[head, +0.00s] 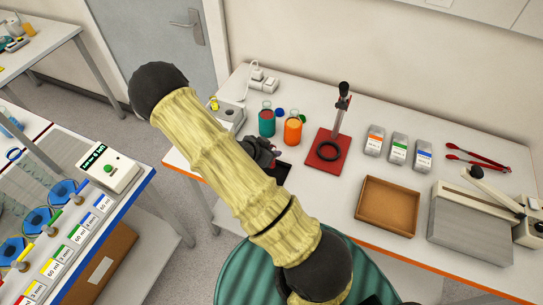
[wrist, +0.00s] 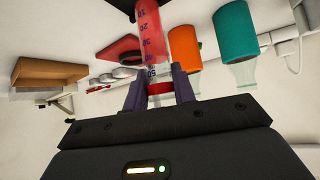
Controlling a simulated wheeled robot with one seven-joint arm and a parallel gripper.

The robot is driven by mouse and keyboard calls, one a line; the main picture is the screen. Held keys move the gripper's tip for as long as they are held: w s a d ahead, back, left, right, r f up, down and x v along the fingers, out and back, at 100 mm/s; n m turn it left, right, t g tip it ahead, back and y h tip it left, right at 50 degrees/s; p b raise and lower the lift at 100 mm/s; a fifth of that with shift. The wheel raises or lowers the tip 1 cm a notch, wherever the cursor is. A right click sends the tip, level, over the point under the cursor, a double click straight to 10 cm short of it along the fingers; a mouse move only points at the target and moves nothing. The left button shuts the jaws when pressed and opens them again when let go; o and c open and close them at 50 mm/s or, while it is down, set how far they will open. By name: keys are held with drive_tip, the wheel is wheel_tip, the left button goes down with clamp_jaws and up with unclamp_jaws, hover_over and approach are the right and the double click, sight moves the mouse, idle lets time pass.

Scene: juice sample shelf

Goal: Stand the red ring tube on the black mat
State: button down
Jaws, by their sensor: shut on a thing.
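The red ring tube (wrist: 150,38) is a clear graduated tube with red liquid, seen in the wrist view. My gripper (wrist: 160,84) is shut on it near its red band, with one finger on each side. The tube's far end points at the black mat (wrist: 122,8), at the top of the wrist view; whether they touch I cannot tell. In the head view my gripper (head: 262,150) is over the table beside the black mat (head: 278,173), which my arm partly covers. The tube is hidden there.
A teal cup (head: 267,122) and an orange cup (head: 293,130) stand close behind my gripper. A red stand base (head: 316,163) with a black ring is just right of the mat. A brown tray (head: 387,207) and small labelled boxes (head: 398,148) are farther right.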

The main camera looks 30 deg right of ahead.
drive_tip(key=shift+f+p, duration=0.4)
drive_tip(key=shift+f, duration=1.35)
drive_tip(key=shift+f, duration=0.15)
drive_tip(key=c, duration=1.1)
unclamp_jaws()
drive_tip(key=shift+c, duration=0.2)
drive_tip(key=b+v, duration=0.1)
drive_tip(key=v, duration=1.1)
